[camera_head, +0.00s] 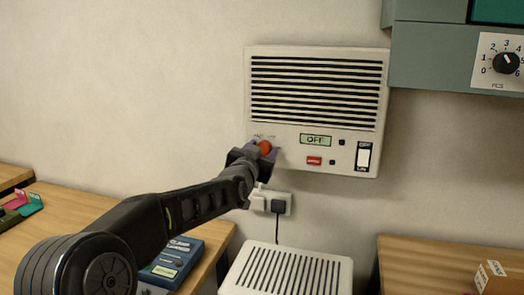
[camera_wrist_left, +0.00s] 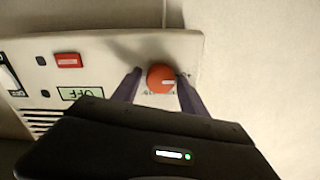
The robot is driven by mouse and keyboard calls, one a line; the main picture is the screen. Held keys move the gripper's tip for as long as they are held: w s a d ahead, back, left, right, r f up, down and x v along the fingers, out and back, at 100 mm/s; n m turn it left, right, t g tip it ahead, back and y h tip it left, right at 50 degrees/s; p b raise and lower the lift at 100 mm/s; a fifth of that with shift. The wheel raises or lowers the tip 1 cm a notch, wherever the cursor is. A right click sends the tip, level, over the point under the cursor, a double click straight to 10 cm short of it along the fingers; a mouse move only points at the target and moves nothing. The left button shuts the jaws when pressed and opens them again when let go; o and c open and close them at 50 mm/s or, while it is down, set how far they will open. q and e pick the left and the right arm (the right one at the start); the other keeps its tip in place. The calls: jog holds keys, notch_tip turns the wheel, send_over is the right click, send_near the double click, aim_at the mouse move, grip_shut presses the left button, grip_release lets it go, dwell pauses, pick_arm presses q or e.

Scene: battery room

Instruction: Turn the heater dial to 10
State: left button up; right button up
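The heater (camera_head: 313,172) is a white slatted wall unit with a green display (camera_head: 316,140) reading OFF. Its round red-orange dial (camera_head: 265,147) is at the lower left corner. In the left wrist view, which is upside down, the dial (camera_wrist_left: 161,78) shows a white mark pointing to the picture's right. The scale around it is mostly hidden. My left gripper (camera_wrist_left: 158,84) has one finger on each side of the dial, with a visible gap at least on the picture's left. It also shows in the head view (camera_head: 262,155). My right gripper is not in view.
The heater also has a red button (camera_head: 314,161) and a white rocker switch (camera_head: 363,157). A wall socket (camera_head: 279,204) with a plug and cable is just below my left gripper. A grey-green cabinet with a numbered black knob (camera_head: 506,63) hangs at upper right.

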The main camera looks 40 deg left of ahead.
pick_arm(q)
grip_shut()
dwell(0.3)
jog(key=shift+m, duration=0.4)
jog(key=m+p, duration=0.1)
jog(key=m, duration=0.4)
jog(key=m+p, duration=0.1)
jog(key=m, duration=0.5)
jog(key=shift+d+f, duration=0.15)
dwell(0.3)
jog(key=shift+o, duration=1.2)
grip_release()
